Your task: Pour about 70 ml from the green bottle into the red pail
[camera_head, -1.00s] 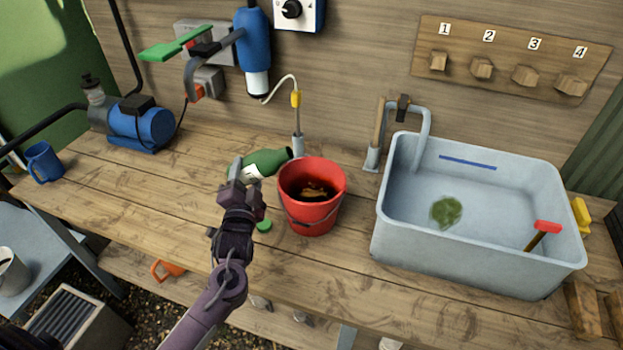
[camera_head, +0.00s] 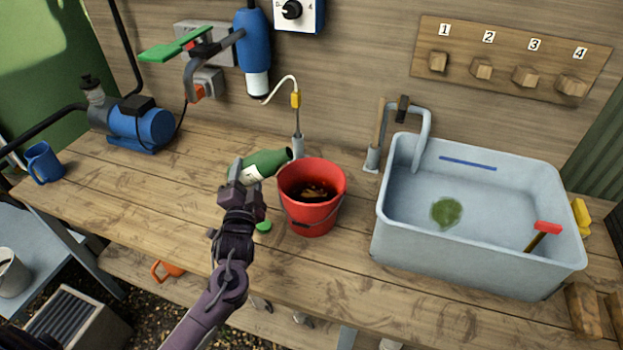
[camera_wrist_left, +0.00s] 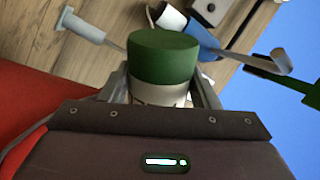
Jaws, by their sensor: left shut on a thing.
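The green bottle (camera_head: 265,163) with a pale label is tilted nearly level, its mouth toward the right, by the upper left rim of the red pail (camera_head: 311,212). My left gripper (camera_head: 243,184) is shut on the bottle, left of the pail. In the left wrist view the bottle (camera_wrist_left: 162,58) shows between the fingers, base toward the camera. The pail stands upright on the bench and holds something dark with brownish bits. No stream shows from the bottle's mouth. A green cap (camera_head: 263,226) lies on the bench left of the pail. My right gripper is not in view.
A grey sink (camera_head: 480,257) with a tap stands right of the pail. A thin spout with a yellow part (camera_head: 296,100) rises behind it. A blue pump (camera_head: 142,124) and a blue mug (camera_head: 43,162) are at left. The bench's left middle is clear.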

